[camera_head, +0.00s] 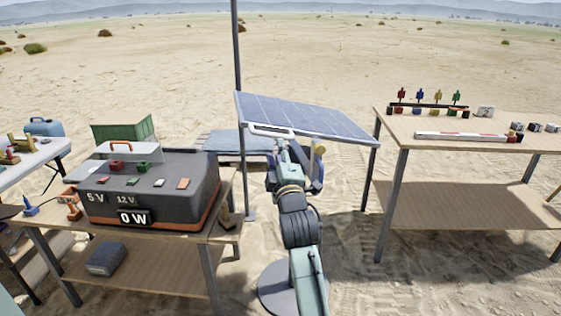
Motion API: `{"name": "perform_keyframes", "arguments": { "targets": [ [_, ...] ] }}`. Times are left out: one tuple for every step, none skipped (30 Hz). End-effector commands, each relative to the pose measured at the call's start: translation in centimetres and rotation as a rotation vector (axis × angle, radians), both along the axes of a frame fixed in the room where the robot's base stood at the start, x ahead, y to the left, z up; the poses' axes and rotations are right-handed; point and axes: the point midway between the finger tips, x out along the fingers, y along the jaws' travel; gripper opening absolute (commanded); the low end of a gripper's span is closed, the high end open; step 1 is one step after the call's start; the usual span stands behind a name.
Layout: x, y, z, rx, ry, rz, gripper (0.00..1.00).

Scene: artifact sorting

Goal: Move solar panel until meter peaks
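The solar panel (305,112) is a blue gridded sheet with a pale frame, mounted by a dark upright pole in the middle of the view. It is tilted, its left side higher than its right. A pale handle (271,129) runs along its near left edge. My gripper (283,137) is at that near edge, by the handle. The view is too small to tell whether its fingers are open or closed around the handle. The meter (134,218) is a dark display on the front of a black and orange power box (165,190), reading "0 W".
The power box stands on a wooden table (225,236) at left, with a green crate (122,130) behind it. A wooden table (385,128) at right holds small coloured objects and a red-and-white bar (461,137). Sand lies open beyond the panel.

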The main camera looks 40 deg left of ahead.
Motion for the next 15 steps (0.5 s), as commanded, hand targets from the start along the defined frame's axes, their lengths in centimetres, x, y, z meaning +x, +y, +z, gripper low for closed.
{"name": "perform_keyframes", "arguments": {
  "targets": [
    [-0.6, -0.7, -0.2, 0.001, 0.0, -0.001, 0.33],
    [-0.9, -1.0, -0.3, 0.001, 0.001, -0.002, 0.33],
    [-1.3, -1.4, -0.4, 0.001, 0.001, -0.001, 0.33],
    [-1.5, -1.6, -0.5, 0.0, 0.002, -0.001, 0.33],
    [-1.7, -1.8, -0.5, 0.0, 0.001, 0.0, 0.33],
    [-1.9, -2.0, -0.5, 0.001, 0.001, 0.0, 0.33],
    [-2.0, -2.1, -0.5, 0.001, 0.001, 0.0, 0.33],
    [-2.1, -2.2, -0.5, 0.001, 0.001, 0.0, 0.33],
    [-2.2, -2.3, -0.6, 0.001, 0.001, 0.0, 0.33],
    [-2.3, -2.3, -0.6, 0.001, 0.001, 0.0, 0.33],
    [-2.3, -2.3, -0.6, 0.001, 0.0, 0.001, 0.33],
    [-2.3, -2.3, -0.6, 0.001, 0.0, 0.001, 0.33],
    [-2.3, -2.3, -0.6, 0.0, 0.0, 0.001, 0.33],
    [-2.3, -2.3, -0.6, 0.0, 0.0, 0.001, 0.33],
    [-2.3, -2.3, -0.6, 0.0, 0.0, 0.001, 0.33]
  ]
}}
